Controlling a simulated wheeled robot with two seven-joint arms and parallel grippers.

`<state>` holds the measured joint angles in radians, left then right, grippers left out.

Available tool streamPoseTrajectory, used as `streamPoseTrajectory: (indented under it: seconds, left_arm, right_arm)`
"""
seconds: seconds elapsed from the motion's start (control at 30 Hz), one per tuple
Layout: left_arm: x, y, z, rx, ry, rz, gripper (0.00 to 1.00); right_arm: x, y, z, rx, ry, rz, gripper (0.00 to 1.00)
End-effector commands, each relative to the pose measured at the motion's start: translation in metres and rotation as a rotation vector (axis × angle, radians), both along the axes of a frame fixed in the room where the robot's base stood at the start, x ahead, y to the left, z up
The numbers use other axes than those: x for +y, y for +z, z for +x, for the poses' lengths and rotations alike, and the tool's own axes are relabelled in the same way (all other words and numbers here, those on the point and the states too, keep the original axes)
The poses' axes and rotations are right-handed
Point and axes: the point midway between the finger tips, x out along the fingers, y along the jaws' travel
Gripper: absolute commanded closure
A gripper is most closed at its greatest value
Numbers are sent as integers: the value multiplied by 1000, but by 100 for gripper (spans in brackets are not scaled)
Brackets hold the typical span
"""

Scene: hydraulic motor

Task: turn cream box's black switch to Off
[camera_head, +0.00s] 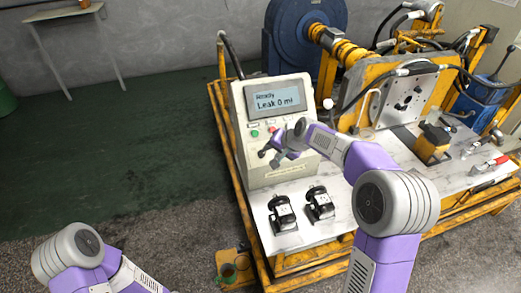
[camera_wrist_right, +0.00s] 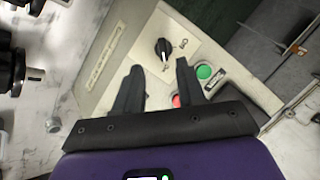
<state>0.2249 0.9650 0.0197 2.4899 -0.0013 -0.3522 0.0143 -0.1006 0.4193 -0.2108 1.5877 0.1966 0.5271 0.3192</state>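The cream box (camera_head: 240,112) stands on the bench with a lit screen (camera_head: 272,101) reading "Leak 0 ml". Its black switch (camera_wrist_right: 163,49) sits on a pale plate in the right wrist view, with an "Off" label (camera_wrist_right: 183,44) to its right. A white mark on the knob seems to point down the picture, not at that label. My right gripper (camera_wrist_right: 158,65) is open and empty, its two black fingertips just short of the switch in the picture; contact cannot be told. In the head view the right gripper (camera_head: 268,156) covers the switch. My left gripper is out of view.
A green button (camera_wrist_right: 204,72) and a red button (camera_wrist_right: 176,101) lie close to the right gripper's fingers. Two black parts (camera_head: 283,213) (camera_head: 320,204) stand on the bench before the box. Yellow machinery (camera_head: 432,143) and hoses fill the right side.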

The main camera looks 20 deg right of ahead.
Motion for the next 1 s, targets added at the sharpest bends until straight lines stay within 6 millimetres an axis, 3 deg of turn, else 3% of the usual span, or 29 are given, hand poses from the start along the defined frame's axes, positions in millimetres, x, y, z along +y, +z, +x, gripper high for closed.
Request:
streamPoseTrajectory:
  seconds: [0.13, 0.5, 0.9, 1.0]
  left_arm:
    - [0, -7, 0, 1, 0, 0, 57]
    - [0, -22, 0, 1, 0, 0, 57]
    - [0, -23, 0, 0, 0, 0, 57]
    - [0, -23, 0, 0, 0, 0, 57]
  right_arm:
    - [3, -4, 7, -6, -3, 6, 61]
    - [16, -47, 39, -5, -2, 5, 61]
    - [19, -52, 45, -7, -2, 5, 61]
    - [19, -52, 45, -7, -2, 5, 74]
